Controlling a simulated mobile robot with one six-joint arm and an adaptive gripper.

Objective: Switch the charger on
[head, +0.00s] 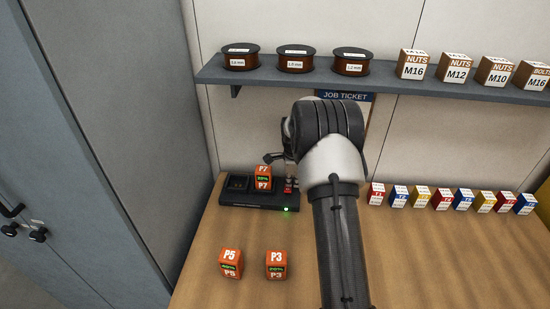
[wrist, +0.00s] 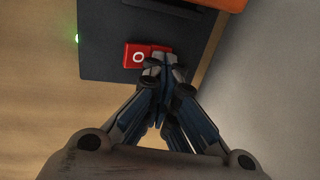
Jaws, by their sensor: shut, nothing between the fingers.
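The charger (head: 258,207) is a flat black box on the bench in the head view. Its dark plate fills the upper middle of the wrist view (wrist: 105,60). A green light (head: 285,209) on its front edge is lit. A red rocker switch (wrist: 136,57) marked "O" sits on its top. My gripper (wrist: 163,63) is shut and empty, its fingertips over the unmarked side of the switch. I cannot tell whether they touch it. The orange battery P7 (head: 263,178) stands in the charger's right bay; the left bay (head: 238,184) looks empty.
Orange batteries P5 (head: 231,263) and P3 (head: 276,264) stand on the bench in front. Several coloured small boxes (head: 420,198) line the back right. A shelf (head: 380,78) with spools and nut boxes runs above. A grey cabinet (head: 90,130) stands at left.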

